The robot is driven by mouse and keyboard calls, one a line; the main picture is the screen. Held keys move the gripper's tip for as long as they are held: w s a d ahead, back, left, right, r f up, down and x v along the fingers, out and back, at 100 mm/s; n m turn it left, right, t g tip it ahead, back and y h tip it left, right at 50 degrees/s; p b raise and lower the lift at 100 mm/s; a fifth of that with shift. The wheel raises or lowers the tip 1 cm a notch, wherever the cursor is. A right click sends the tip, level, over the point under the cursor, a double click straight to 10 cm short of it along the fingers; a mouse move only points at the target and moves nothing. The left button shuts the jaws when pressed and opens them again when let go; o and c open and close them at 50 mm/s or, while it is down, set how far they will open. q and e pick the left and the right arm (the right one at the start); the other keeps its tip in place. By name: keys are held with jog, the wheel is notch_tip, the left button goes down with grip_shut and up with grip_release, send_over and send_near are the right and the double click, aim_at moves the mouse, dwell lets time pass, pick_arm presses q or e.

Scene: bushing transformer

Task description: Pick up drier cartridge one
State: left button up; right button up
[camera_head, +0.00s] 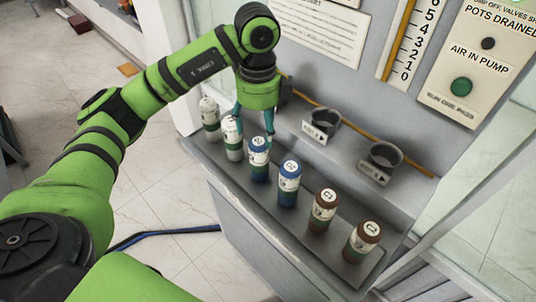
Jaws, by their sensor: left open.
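A row of several small capped cartridges stands upright on the grey ledge (240,186). At the far left are two pale ones, a rear white cartridge (209,118) and a nearer white cartridge (232,140). Then come two blue cartridges (259,163) (289,186), then a brown cartridge marked C1 (323,210) and a brown one marked C2 (361,243). My left gripper (254,122) is open, fingers down, just behind the second white and first blue cartridges. My right gripper is out of view.
Two dark cup holders with tags (325,122) (384,159) are fixed behind the row. An orange rod (352,127) runs past them. A panel with a green button (461,87) is at upper right. A blue hose (165,234) lies on the tiled floor.

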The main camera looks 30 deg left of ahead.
aim_at(258, 140)
pick_arm(q)
jog(key=f, duration=0.1)
jog(key=s+f, duration=0.1)
jog(key=f, duration=0.1)
jog(key=shift+s+d+p, duration=0.15)
jog(key=shift+s+p, duration=0.05)
jog(key=shift+p, duration=0.15)
notch_tip(258, 140, down, 5)
jog(key=shift+r+p, duration=0.15)
jog(key=shift+p, duration=0.95)
jog(key=shift+s+f, duration=0.1)
jog(key=shift+f, duration=0.3)
jog(key=c, duration=1.4)
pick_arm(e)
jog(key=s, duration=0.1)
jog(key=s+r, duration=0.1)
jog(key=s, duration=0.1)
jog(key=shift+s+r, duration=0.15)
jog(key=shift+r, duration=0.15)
